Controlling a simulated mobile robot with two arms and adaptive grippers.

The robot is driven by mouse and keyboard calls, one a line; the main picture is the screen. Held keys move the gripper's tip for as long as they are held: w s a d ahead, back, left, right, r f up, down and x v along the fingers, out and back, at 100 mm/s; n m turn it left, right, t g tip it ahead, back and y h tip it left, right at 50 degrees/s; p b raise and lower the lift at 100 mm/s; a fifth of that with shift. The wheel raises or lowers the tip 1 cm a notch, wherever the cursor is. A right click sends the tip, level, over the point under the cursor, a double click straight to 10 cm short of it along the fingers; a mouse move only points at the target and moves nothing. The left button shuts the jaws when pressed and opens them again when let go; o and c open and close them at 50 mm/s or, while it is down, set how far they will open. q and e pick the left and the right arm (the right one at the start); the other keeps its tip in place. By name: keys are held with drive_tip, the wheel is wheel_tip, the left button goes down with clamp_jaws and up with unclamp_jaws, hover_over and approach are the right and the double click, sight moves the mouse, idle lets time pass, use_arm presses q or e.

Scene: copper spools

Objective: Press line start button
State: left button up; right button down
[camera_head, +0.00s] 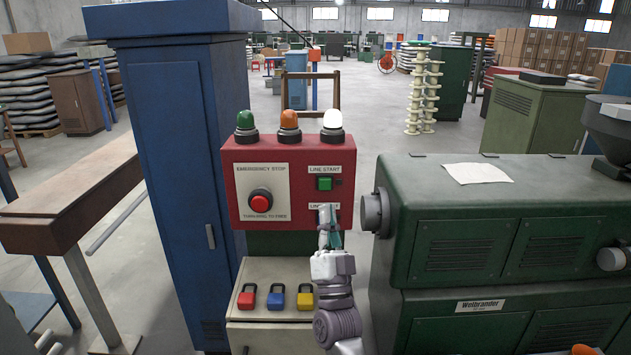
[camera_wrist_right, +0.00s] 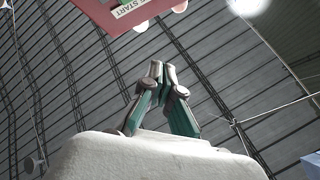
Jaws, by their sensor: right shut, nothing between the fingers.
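The red box with the START label (camera_wrist_right: 128,8) shows at the top of that view, beyond the fingertips. Whether the fingers touch the box cannot be told. My left gripper is not in view.
A red emergency stop button (camera_head: 260,201) sits left on the box. Green, orange and white lamps (camera_head: 332,120) stand on top. Red, blue and yellow padlocks (camera_head: 276,296) lie below. A blue cabinet (camera_head: 175,150) stands left, a green machine (camera_head: 480,215) close on the right.

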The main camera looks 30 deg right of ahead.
sight(325, 184)
idle(0.3)
drive_tip(key=shift+w+d+b, duration=0.7)
drive_tip(key=shift+w+d, duration=0.05)
drive_tip(key=shift+w, duration=0.5)
drive_tip(key=shift+w+d+b, duration=0.7)
drive_tip(key=shift+w+d, duration=0.1)
drive_tip(key=shift+w, duration=0.45)
drive_tip(key=shift+w+d+b, duration=0.7)
drive_tip(key=shift+w+d, duration=0.05)
drive_tip(key=shift+w, duration=0.5)
drive_tip(key=shift+w+d+b, duration=0.25)
drive_tip(key=shift+w+b, duration=0.1)
